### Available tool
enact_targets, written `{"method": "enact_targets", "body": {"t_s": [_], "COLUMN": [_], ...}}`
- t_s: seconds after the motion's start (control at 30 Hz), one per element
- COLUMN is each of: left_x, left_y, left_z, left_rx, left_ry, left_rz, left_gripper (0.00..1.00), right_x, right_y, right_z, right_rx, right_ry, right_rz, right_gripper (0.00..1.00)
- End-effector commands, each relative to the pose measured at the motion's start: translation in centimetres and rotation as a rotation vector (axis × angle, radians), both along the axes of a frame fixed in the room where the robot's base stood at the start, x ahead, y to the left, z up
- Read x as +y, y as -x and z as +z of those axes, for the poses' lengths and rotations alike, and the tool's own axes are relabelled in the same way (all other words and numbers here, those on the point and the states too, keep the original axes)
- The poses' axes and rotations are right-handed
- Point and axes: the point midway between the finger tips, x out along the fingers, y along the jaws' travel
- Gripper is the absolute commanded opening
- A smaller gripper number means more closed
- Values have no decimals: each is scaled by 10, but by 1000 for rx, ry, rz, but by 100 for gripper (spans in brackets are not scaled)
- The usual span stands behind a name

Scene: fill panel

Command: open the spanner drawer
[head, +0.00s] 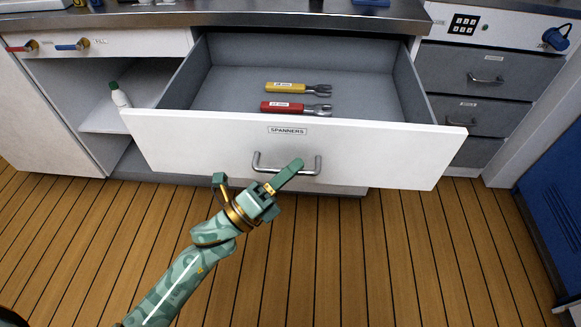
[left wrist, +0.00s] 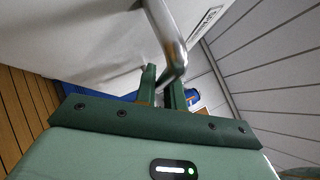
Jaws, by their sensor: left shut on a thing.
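The spanner drawer (head: 200,145) has a white front with a "SPANNERS" label and stands pulled well out of the bench in the head view. Its grey inside shows a yellow-handled spanner (head: 290,88) and a red-handled spanner (head: 290,107). The metal bar handle (head: 262,167) is on the drawer front. My left gripper (head: 290,172) is at the handle, shut on it. In the left wrist view the handle (left wrist: 168,40) runs down to the green fingers (left wrist: 163,90). My right gripper is not in view.
An open cupboard with a white shelf (head: 100,118) and a white bottle (head: 120,95) is on the left. Grey drawers (head: 470,75) are shut on the right, near a blue cabinet (head: 553,190). The wooden floor (head: 370,250) in front is clear.

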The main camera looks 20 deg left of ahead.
Motion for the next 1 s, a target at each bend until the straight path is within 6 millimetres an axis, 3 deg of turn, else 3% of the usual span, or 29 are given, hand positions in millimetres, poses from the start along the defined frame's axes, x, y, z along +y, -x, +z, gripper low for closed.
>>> {"method": "enact_targets", "body": {"t_s": [0.1,0.13,0.67,0.77,1.0], "left_x": [1,1,3,10,43], "left_y": [0,0,4,15,64], "left_z": [-2,-2,-3,-9,-33], "left_rx": [4,4,4,6,7], "left_ry": [-2,-2,-1,-1,-1], "left_rz": [2,2,1,2,2], "left_gripper": [0,19,20,20,20], "right_x": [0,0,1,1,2], "right_y": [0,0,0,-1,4], "right_z": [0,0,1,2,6], "right_rx": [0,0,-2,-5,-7], "right_ry": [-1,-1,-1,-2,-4], "right_rz": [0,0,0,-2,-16], "right_gripper": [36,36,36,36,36]}}
